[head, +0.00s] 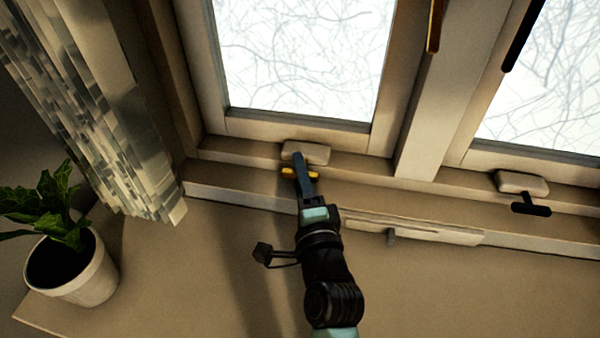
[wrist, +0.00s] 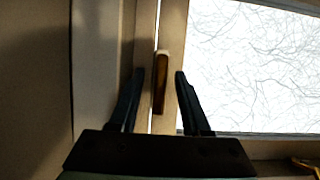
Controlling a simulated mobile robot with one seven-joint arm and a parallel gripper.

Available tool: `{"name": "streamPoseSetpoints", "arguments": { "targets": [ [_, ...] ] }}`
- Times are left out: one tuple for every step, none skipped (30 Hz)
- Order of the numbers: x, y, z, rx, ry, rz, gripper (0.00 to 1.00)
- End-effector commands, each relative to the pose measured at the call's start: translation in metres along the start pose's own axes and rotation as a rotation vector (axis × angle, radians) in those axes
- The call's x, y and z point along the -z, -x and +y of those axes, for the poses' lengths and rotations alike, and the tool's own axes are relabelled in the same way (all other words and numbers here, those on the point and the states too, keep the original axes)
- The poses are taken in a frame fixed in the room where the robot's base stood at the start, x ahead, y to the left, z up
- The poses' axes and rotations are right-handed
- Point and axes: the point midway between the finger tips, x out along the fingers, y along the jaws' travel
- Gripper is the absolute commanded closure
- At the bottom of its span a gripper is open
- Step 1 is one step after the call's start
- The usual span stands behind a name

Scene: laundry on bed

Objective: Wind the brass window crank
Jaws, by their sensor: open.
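The brass window crank (head: 315,174) shows as yellow-gold pieces at the lower left window, just below a cream housing (head: 310,152). My gripper (head: 297,157) overlaps the crank in the head view and hides its middle. I cannot tell whether they touch. In the wrist view my gripper (wrist: 158,75) is open, its two dark fingers apart. A narrow brown handle (wrist: 160,85) on a pale upright frame appears between the fingers, with no visible grip on it. A small yellow piece (wrist: 305,166) shows at the lower right corner, perhaps the crank.
A second crank (head: 532,208), black, hangs below its housing (head: 520,183) at the right window. A brown handle (head: 435,25) is on the middle frame. A potted plant (head: 75,265) and a curtain (head: 95,110) stand at the left.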

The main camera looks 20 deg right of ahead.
Motion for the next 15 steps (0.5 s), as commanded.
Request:
{"name": "streamPoseSetpoints", "arguments": {
  "targets": [
    [-0.0001,0.0001,-0.0001,0.000,0.000,0.000,0.53],
    [0.0000,0.0001,-0.0001,0.000,0.000,0.000,0.53],
    [0.0000,0.0001,-0.0002,0.000,0.000,0.000,0.53],
    [0.0000,0.0002,-0.0002,0.000,0.000,0.000,0.58],
    [0.0000,0.0002,-0.0002,0.000,0.000,0.000,0.63],
    [0.0001,0.0002,-0.0002,0.000,0.000,0.000,0.71],
    [0.0001,0.0003,-0.0002,0.000,0.000,0.000,0.76],
    [0.0001,0.0003,-0.0002,0.000,0.000,0.000,0.81],
    [0.0001,0.0003,-0.0003,0.001,0.000,0.000,0.89],
    [0.0001,0.0003,-0.0003,0.001,0.000,0.000,0.94],
    [0.0002,0.0003,-0.0003,0.001,0.000,0.000,0.99],
    [0.0001,0.0003,-0.0003,0.001,0.000,0.000,1.00],
    [0.0002,0.0004,-0.0003,0.001,0.000,0.000,1.00],
    [0.0002,0.0004,-0.0003,0.001,0.000,0.000,1.00],
    [0.0002,0.0004,-0.0002,0.001,0.000,0.000,1.00]
  ]
}}
